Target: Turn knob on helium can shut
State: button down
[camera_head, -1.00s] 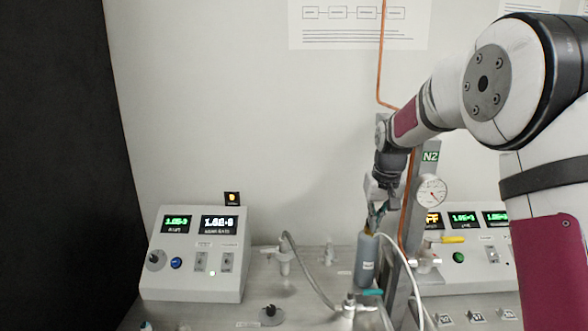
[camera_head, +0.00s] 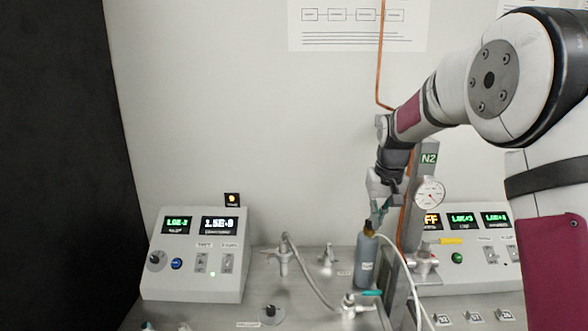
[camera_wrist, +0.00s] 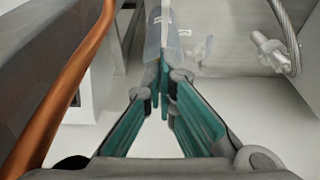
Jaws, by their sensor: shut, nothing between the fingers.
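The helium can is a slim grey-blue cylinder (camera_head: 366,262) with a pale label. It stands upright on the bench beside the N2 post. Its brass-coloured top (camera_head: 370,228) shows just under my gripper; the knob itself is too small to make out. My gripper (camera_head: 378,214) points down at the can's top, slightly to its right, with its teal fingers closed. In the wrist view the closed fingertips (camera_wrist: 163,84) lie over the lower end of the visible grey-blue can (camera_wrist: 160,45). I cannot tell whether they touch it.
The N2 post (camera_head: 418,185) with a copper tube and a round gauge (camera_head: 429,193) stands close right of my gripper. A white hose runs beside the can. A teal-handled valve (camera_head: 356,300) is in front. Control boxes stand left (camera_head: 195,255) and right (camera_head: 470,250).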

jog(key=shift+a+r, duration=0.1)
jog(key=shift+r, duration=1.95)
jog(key=s+a+r+t, duration=0.1)
jog(key=s+r, duration=0.4)
jog(key=s, duration=0.5)
jog(key=s+r, duration=0.5)
jog(key=s, duration=0.6)
jog(key=s+f, duration=0.2)
jog(key=s, duration=0.7)
jog(key=s+f+t, duration=0.1)
jog(key=s+f, duration=0.1)
jog(key=s, duration=0.7)
jog(key=shift+a+f+t, duration=0.25)
jog(key=shift+a+t, duration=0.05)
